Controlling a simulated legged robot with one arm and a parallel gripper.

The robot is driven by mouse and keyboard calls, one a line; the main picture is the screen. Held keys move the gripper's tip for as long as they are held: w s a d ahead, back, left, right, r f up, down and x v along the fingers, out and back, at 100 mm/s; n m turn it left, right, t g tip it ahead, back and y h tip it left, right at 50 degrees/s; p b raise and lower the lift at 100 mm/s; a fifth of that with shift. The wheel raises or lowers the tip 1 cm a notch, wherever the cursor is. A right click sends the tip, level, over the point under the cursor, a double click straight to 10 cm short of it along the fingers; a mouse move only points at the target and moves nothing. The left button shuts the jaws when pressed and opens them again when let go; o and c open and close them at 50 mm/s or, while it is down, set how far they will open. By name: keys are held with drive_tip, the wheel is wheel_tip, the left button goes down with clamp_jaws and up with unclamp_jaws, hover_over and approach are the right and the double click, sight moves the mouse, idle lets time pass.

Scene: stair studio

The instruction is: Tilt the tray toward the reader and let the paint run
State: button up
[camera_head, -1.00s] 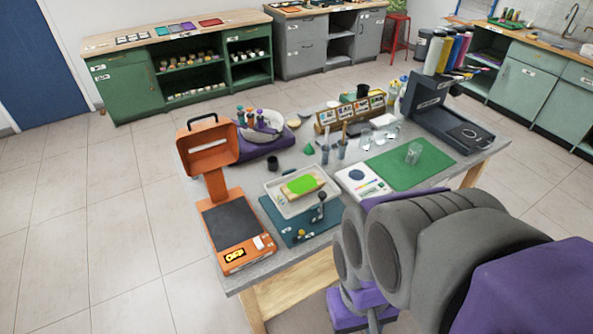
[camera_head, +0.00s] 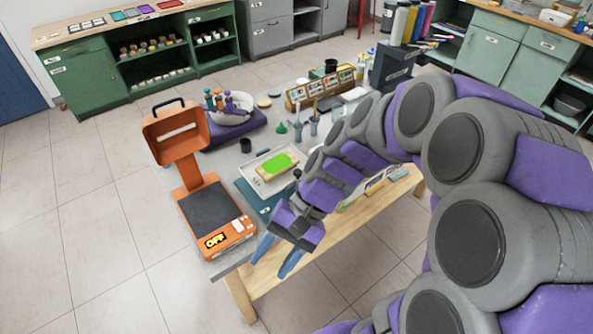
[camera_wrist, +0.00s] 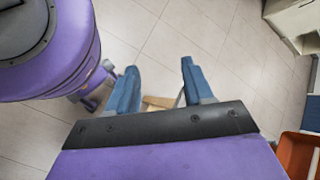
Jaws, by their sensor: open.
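A white tray (camera_head: 248,172) holding a bright green paint patch (camera_head: 278,165) on a pale block stands on a dark teal mat (camera_head: 247,192) on the grey table. My arm hides the tray's front right side. An orange device (camera_head: 178,137) with a raised hood, a dark plate (camera_head: 208,211) and a yellow OFF sign (camera_head: 215,241) stands left of the tray; I cannot tell if it is the reader. My gripper (camera_head: 276,260) is open and empty, pointing down just off the table's front edge. The wrist view shows its blue fingers (camera_wrist: 158,70) apart over the floor.
A purple base with a bowl of bottles (camera_head: 230,107), a dark cup (camera_head: 245,145) and a green cone (camera_head: 281,127) stand behind the tray. A wooden rack (camera_head: 318,90) is farther back. My arm covers the table's right part. The floor in front is clear.

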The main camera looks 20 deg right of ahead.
drive_tip(key=w+d+f+m+t+y, duration=0.25)
drive_tip(key=w+m+y, duration=0.25)
drive_tip(key=w, duration=0.5)
drive_tip(key=m+t+h, duration=0.2)
drive_tip(key=m+t, duration=1.3)
drive_tip(key=m, duration=0.3)
approach(298, 171)
drive_tip(key=b+x, duration=0.3)
drive_tip(key=x, duration=0.7)
drive_tip(key=shift+w+f, duration=0.1)
drive_tip(key=shift+f, duration=0.05)
drive_tip(key=shift+c, duration=0.3)
clamp_jaws()
